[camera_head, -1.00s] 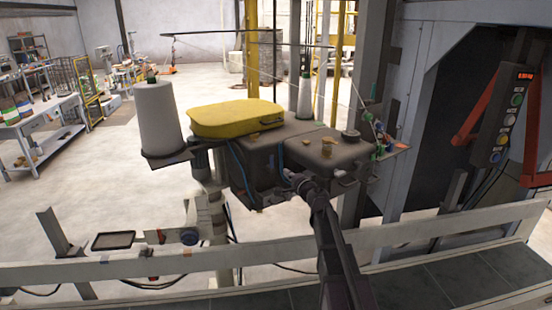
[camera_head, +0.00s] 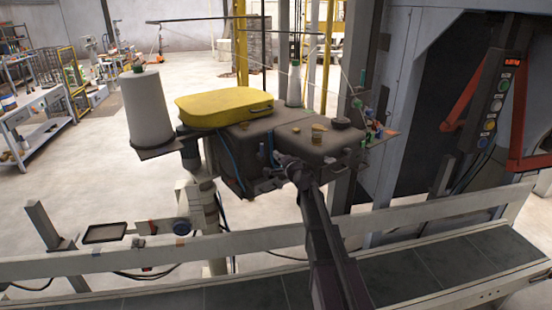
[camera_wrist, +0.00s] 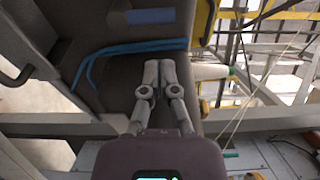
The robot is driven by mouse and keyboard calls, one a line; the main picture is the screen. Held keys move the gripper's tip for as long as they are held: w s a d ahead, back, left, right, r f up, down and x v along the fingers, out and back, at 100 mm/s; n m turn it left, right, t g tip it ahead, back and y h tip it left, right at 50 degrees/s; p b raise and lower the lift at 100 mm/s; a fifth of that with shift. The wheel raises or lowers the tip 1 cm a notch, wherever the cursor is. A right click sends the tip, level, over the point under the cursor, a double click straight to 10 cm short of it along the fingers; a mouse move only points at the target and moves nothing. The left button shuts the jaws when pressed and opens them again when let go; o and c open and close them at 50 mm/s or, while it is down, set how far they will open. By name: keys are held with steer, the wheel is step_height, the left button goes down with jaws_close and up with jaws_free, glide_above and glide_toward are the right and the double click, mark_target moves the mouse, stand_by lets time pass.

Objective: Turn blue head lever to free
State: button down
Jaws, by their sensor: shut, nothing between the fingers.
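The sewing head is a dark grey housing (camera_head: 315,138) on a pale column. A short blue bar, which looks like the head lever (camera_wrist: 150,16), sits near the top of the wrist view. In the head view a small blue upright piece (camera_head: 271,150) shows at the housing's near side, just left of my gripper (camera_head: 283,163). In the wrist view my gripper (camera_wrist: 160,64) is shut and empty, its fingertips below the blue bar and just short of some blue hoses. I cannot tell whether the fingers touch the housing.
Blue hoses (camera_wrist: 130,47) run across the housing face. A pale rail (camera_head: 90,265) and a dark conveyor (camera_head: 420,268) lie in front. A control panel (camera_head: 495,105) hangs at right.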

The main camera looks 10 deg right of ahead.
steer(key=x, duration=0.7)
steer(key=shift+w+a, duration=0.1)
steer(key=shift+w, duration=0.05)
steer(key=shift+a, duration=0.2)
steer(key=shift+d, duration=0.45)
